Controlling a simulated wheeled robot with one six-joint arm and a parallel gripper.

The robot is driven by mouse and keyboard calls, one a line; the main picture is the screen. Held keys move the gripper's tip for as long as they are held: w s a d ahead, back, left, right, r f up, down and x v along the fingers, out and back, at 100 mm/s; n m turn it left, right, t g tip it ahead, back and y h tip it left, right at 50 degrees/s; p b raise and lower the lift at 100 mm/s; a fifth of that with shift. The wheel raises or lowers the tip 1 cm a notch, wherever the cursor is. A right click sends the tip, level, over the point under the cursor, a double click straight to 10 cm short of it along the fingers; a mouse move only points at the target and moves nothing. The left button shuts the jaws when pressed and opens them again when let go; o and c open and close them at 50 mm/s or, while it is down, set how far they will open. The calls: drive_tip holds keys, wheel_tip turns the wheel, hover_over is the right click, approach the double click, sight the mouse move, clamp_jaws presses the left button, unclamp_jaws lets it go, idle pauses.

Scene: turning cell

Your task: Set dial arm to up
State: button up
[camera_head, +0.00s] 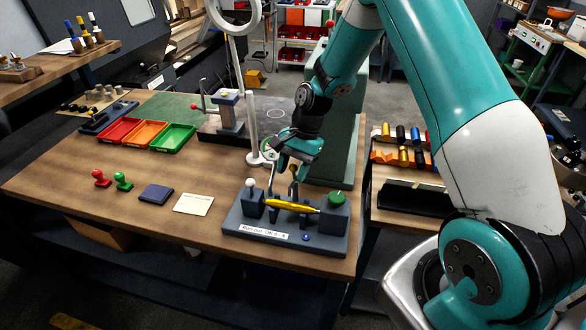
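A dark grey runout fixture (285,241) with a white label sits at the front right corner of the wooden bench. A yellow bar (292,206) lies roughly level across its middle. A white ball knob (250,183) stands on the fixture's left block and a green knob (337,198) sits at its right. I cannot tell for sure which part is the dial arm. My gripper (283,186) points down just above and behind the yellow bar, its two fingers apart. Nothing shows between them. The fingertips partly overlap the fixture's back, so contact is unclear.
A white ring lamp post (247,95) stands close behind my gripper, with a green machine column (345,145) to its right. Red and green stamps (123,181), a dark pad (156,194) and a paper card (194,204) lie left. Bench between card and fixture is clear.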

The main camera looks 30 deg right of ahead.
drive_tip(key=shift+r, duration=0.1)
drive_tip(key=b+v, duration=0.3)
drive_tip(key=v, duration=0.9)
drive_tip(key=shift+b, duration=0.4)
drive_tip(key=s+a+r+n+b, duration=0.2)
drive_tip(key=s+a+n+b, duration=0.1)
drive_tip(key=s+a+n, duration=0.4)
drive_tip(key=s+a+n+b, duration=0.1)
drive_tip(key=s+a+n, duration=0.2)
drive_tip(key=s, duration=0.3)
drive_tip(key=s+a+n+t+b, duration=0.1)
drive_tip(key=s+a+n, duration=0.3)
drive_tip(key=s, duration=0.3)
drive_tip(key=s+a+n+b, duration=0.1)
drive_tip(key=s+a+n, duration=0.2)
drive_tip(key=s, duration=0.3)
drive_tip(key=shift+s+a+f+n+b, duration=0.3)
drive_tip(key=shift+a+n+b, duration=0.1)
drive_tip(key=shift+n, duration=0.3)
drive_tip(key=shift+c, duration=0.5)
